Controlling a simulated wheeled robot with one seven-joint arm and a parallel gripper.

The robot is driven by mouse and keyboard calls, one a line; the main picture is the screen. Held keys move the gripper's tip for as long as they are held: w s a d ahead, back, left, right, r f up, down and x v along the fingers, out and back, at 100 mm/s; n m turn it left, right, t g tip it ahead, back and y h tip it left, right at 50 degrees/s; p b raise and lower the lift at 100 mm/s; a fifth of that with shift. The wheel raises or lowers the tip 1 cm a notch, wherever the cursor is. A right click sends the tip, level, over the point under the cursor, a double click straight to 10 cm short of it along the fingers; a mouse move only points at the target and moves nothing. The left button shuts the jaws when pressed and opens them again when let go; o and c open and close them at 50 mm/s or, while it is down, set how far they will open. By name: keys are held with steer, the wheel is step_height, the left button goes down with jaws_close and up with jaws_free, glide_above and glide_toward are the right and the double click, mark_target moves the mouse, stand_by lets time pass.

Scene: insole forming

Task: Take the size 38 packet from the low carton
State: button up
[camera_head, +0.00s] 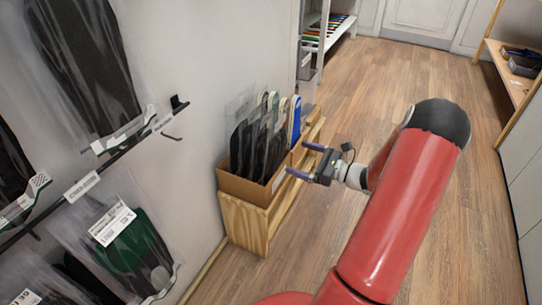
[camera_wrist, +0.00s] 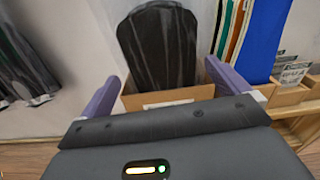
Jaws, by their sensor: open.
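The low carton (camera_head: 249,188) is an open brown cardboard box on a low wooden bench against the wall. Several dark insole packets in clear film (camera_head: 258,145) stand upright in it. I cannot read a size on any of them. My gripper (camera_head: 304,160) is open and empty, to the right of the carton and apart from it. In the wrist view, a dark packet (camera_wrist: 160,47) stands in the carton (camera_wrist: 170,97), between my two purple fingers (camera_wrist: 166,95) and beyond them. A white label strip on the carton's front is partly hidden and unreadable.
The low wooden bench (camera_head: 245,222) carries the carton. Blue and other coloured insoles (camera_head: 295,120) stand just behind it. Packets hang on wall hooks at left (camera_head: 125,240). A wooden shelf (camera_head: 517,85) stands at far right. The wooden floor between is clear.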

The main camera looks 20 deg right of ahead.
mark_target(281, 150)
steer(key=x, duration=0.5)
steer(key=shift+w+a, duration=0.25)
steer(key=shift+w, duration=0.05)
steer(key=c, duration=1.1)
steer(key=shift+r, duration=0.15)
